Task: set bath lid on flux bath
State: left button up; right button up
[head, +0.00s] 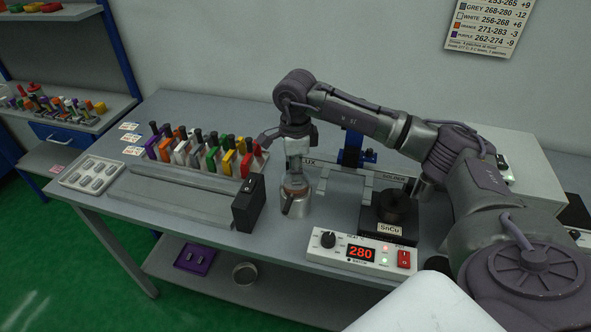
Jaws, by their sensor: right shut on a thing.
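A small steel cup (296,205) stands on the bench near the partly hidden "FLUX" label and appears to be the flux bath. My right gripper (296,178) points down right over its mouth. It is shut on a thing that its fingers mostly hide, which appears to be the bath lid. A brownish round surface shows at the cup's mouth under the fingers; I cannot tell whether it is the lid or the bath's contents. I cannot tell whether the held thing touches the rim. My left gripper is not in view.
A black pot marked SnCu (395,212) and a heater controller reading 280 (361,253) stand close to the cup's right. A row of coloured tools (205,152) and a black box (249,204) are on the left. A grey tray (91,175) lies far left.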

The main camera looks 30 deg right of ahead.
jog(key=shift+f, duration=0.35)
dwell(0.6)
jog(key=o, duration=1)
jog(key=shift+o, duration=0.4)
jog(key=o, duration=0.5)
jog(key=shift+r+p, duration=1.9)
jog(key=shift+r, duration=1.65)
